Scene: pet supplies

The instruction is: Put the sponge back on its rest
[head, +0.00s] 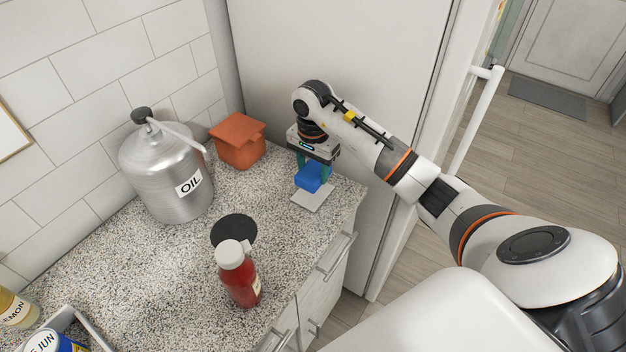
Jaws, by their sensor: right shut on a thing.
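The sponge (308,177) is a small blue block at the back right of the speckled counter. My right gripper (312,170) points down and is shut on the sponge. A flat light-grey plate (312,199), which looks like the rest, lies on the counter right below the sponge, near the counter's right edge. The sponge is over the back part of the plate; I cannot tell whether it touches it. The gripper's fingers partly show above the sponge. My left gripper is not in view.
An orange box (238,143) and a silver oil can (168,172) stand left of the gripper. A red bottle (240,277) stands in front, beside a black disc (233,229). A tall pale panel (330,60) rises close behind the gripper.

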